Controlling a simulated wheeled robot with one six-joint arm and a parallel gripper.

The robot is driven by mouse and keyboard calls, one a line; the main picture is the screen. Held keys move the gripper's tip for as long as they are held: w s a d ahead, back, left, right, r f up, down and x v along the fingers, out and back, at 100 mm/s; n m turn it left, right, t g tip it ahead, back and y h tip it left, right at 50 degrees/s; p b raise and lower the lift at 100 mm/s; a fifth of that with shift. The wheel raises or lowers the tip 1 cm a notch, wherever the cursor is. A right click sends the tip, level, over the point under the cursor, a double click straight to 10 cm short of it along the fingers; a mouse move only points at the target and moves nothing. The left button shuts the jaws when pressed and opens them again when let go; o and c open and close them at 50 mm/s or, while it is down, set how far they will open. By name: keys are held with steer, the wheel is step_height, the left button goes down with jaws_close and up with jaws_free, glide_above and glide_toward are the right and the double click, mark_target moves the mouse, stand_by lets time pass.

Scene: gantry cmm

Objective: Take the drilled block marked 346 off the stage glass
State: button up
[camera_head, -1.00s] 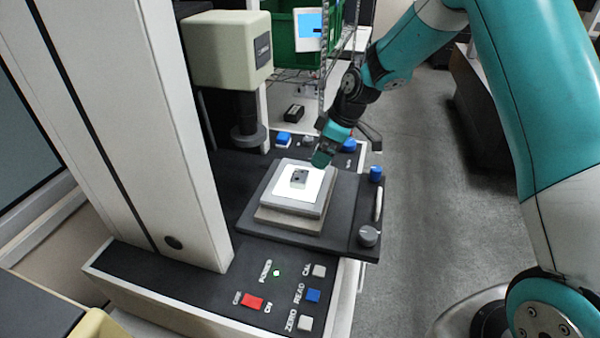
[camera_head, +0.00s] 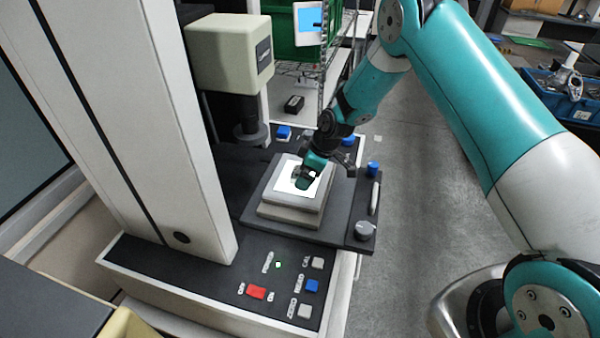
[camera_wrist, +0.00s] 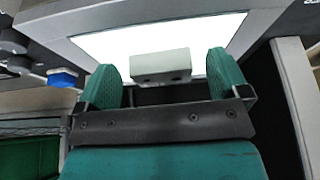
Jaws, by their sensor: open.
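The drilled block (camera_wrist: 160,66) is a small pale grey block with dark holes in its near face. It lies on the bright white stage glass (camera_wrist: 95,43) in the wrist view. My gripper (camera_wrist: 168,75) is open, with one green finger on either side of the block and gaps showing between. I cannot tell whether the fingers touch it. In the head view my gripper (camera_head: 303,181) is low over the stage glass (camera_head: 285,184) and mostly hides the block. No marking 346 is readable.
A cream measuring head (camera_head: 230,50) on a dark column stands behind the stage. A tall white gantry column is at left. Blue knobs (camera_head: 373,168) and a grey knob (camera_head: 365,230) edge the dark base. A button panel (camera_head: 290,285) lies in front.

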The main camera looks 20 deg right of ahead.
steer(key=c, duration=1.1)
steer(key=shift+o, duration=0.2)
steer(key=shift+r, duration=0.1)
